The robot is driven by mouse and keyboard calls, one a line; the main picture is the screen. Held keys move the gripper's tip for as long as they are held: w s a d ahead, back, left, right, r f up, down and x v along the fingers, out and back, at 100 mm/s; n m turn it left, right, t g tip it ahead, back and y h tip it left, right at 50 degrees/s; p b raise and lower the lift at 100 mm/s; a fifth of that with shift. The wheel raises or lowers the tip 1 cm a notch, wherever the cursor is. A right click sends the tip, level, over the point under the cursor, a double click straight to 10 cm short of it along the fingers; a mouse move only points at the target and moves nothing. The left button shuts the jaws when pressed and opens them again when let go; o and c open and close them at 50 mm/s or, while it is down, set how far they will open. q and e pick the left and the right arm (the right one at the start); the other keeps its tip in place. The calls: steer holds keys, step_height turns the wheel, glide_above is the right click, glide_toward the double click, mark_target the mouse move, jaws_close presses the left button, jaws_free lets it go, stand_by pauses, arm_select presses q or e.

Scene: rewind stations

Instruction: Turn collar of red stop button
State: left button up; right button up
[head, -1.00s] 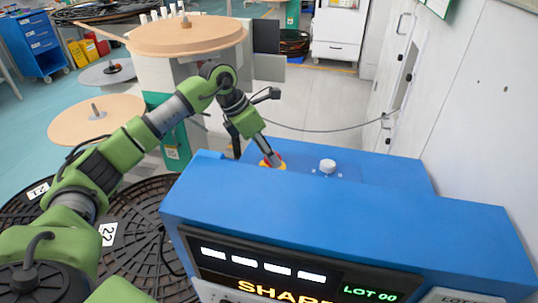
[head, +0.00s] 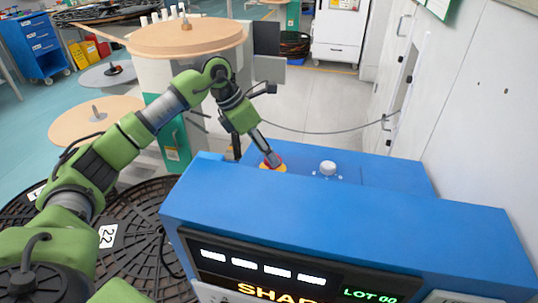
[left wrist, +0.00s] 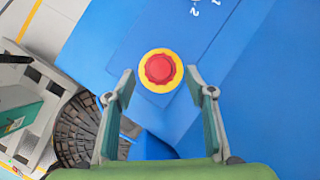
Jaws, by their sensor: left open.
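The red stop button (left wrist: 159,69) shows in the left wrist view with a yellow ring around it, on the blue machine top. In the head view the stop button (head: 267,167) is partly hidden behind my left gripper and the raised blue housing. My left gripper (head: 272,158) points down at the button from above. In the left wrist view my left gripper (left wrist: 160,80) is open, with one finger on each side and the button between and just beyond the fingertips. I see no contact on the collar in the wrist view. My right gripper is not in view.
A white knob (head: 327,167) stands on the blue top (head: 385,173) right of the button. The raised blue housing (head: 340,215) with a lit display is in front. A cable runs behind the top to the wall. Large reels (head: 188,36) stand at left.

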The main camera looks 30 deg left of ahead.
arm_select(q)
steer(key=v, duration=1)
stand_by(0.4)
